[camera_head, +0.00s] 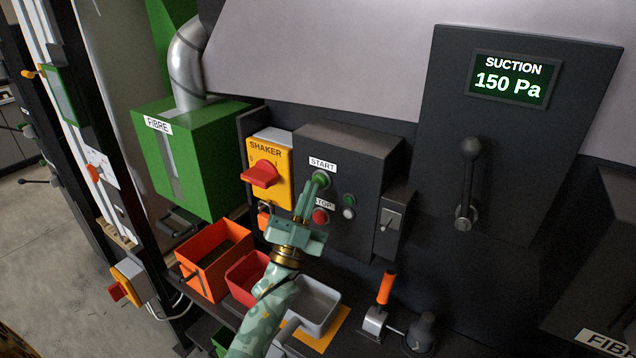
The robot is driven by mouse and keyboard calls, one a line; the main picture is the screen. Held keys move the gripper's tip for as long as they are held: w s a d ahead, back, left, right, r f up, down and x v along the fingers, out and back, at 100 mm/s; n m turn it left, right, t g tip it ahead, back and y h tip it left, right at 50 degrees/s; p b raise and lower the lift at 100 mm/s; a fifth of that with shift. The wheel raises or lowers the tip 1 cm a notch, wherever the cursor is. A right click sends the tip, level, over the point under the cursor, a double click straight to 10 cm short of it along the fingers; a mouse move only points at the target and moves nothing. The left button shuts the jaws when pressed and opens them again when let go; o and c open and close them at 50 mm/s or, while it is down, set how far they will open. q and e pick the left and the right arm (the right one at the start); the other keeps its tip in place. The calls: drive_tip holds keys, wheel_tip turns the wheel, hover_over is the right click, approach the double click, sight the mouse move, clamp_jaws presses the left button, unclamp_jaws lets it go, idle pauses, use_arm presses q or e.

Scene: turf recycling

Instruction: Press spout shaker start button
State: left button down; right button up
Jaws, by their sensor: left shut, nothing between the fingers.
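A dark control box (372,156) carries a START label (322,164) and a green start button (321,178). A red stop button (320,216) sits below it, its label partly hidden by my gripper. My left gripper (314,187) is shut and empty, its fingertips at the green button, overlapping its lower left edge. I cannot tell whether the button is pushed in. The yellow SHAKER switch (284,189) with a red handle is left of the box. My right gripper is not in view.
Orange (208,268), red (240,284) and grey (318,312) bins stand below the panel around my left arm. A green FIBRE box (205,150) is at left. A lever (467,185) and a SUCTION display (508,79) reading 150 Pa are at right.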

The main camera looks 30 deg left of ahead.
use_arm(q)
drive_tip(key=shift+w+b, duration=0.3)
drive_tip(key=shift+w, duration=0.15)
idle(0.4)
drive_tip(key=shift+s, duration=0.15)
drive_tip(key=shift+s+p, duration=0.45)
drive_tip(key=shift+s, duration=0.25)
drive_tip(key=shift+s, duration=0.1)
drive_tip(key=shift+s+a+p, duration=0.15)
drive_tip(key=shift+s+p, duration=0.35)
drive_tip(key=shift+s, duration=0.7)
drive_tip(key=shift+s+a+p, duration=0.1)
drive_tip(key=shift+s+p, duration=0.35)
drive_tip(key=shift+s, duration=0.75)
drive_tip(key=shift+f, duration=0.1)
